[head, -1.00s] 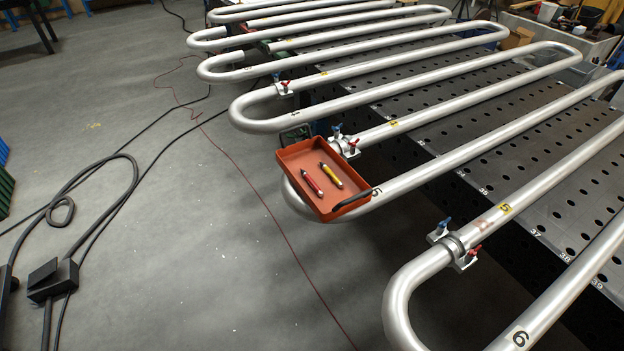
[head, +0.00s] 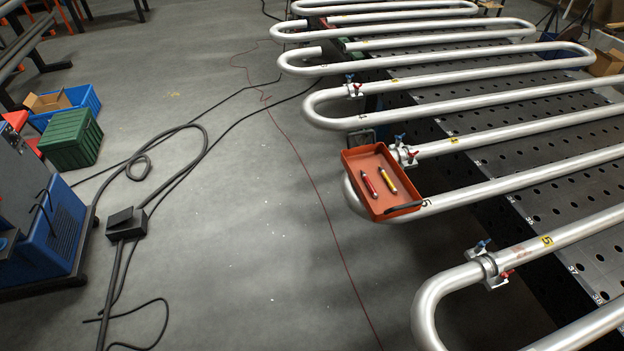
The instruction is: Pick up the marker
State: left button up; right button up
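Two markers lie side by side in an orange-red tray (head: 352,172). Neither of my grippers is in the head view.
Silver serpentine pipes (head: 450,280) run over a perforated dark metal table (head: 560,220) on the right. Black cables (head: 190,140) cross the floor. A blue machine (head: 45,235), a green crate (head: 70,140) and a blue bin (head: 85,98) stand at left. The middle floor is clear.

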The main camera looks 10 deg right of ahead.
aim_at(374, 194)
jog(key=u, duration=0.95)
jog(key=i, duration=2.15)
jog(key=z, duration=2.7)
